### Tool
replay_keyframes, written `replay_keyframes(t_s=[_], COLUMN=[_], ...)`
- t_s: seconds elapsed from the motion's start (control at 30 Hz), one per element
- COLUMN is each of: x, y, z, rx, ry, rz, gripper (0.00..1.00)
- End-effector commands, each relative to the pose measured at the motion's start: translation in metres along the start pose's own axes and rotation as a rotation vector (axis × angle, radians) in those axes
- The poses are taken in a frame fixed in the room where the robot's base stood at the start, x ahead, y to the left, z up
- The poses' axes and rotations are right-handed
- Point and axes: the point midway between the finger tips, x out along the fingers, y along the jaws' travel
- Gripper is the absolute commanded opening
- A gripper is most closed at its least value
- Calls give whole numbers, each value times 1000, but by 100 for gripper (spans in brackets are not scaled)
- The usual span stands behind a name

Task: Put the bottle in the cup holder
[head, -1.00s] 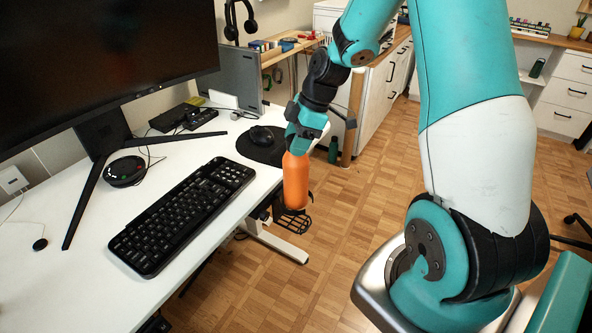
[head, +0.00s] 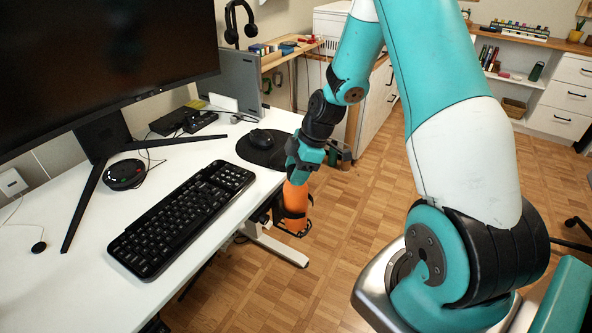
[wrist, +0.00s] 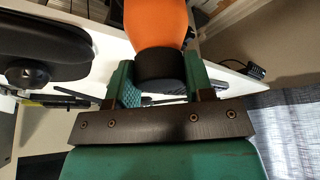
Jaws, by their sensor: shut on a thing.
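The orange bottle (head: 296,196) hangs upright below my gripper (head: 299,172) at the desk's right edge. My gripper is shut on its black cap, and the wrist view shows the cap (wrist: 160,66) between my two teal fingers (wrist: 160,80). The black wire cup holder (head: 294,229) is at the desk edge. Its bars show in front of and below the lower bottle, so the bottle appears to be inside it. Whether the bottle's base rests on the holder's bottom cannot be told.
The white desk (head: 60,275) holds a black keyboard (head: 183,215), a mouse (head: 260,138) on a dark round pad and a monitor (head: 100,60). A headset (head: 239,25) hangs behind. Open wooden floor (head: 345,235) lies to the right of the holder.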

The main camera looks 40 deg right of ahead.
Motion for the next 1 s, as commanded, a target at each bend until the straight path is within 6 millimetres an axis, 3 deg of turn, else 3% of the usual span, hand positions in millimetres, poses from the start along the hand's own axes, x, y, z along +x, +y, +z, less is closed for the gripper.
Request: replay_keyframes(t_s=[0.03, 0.07, 0.17, 0.57, 1.0], x=[2, 2, 2, -8, -97], y=[0, 0, 0, 1, 1], z=[0, 1, 1, 0, 0], rx=[-1, 0, 0, 0, 2], ry=[1, 0, 0, 0, -1], rz=[2, 0, 0, 3, 4], gripper=[0, 50, 73, 73, 73])
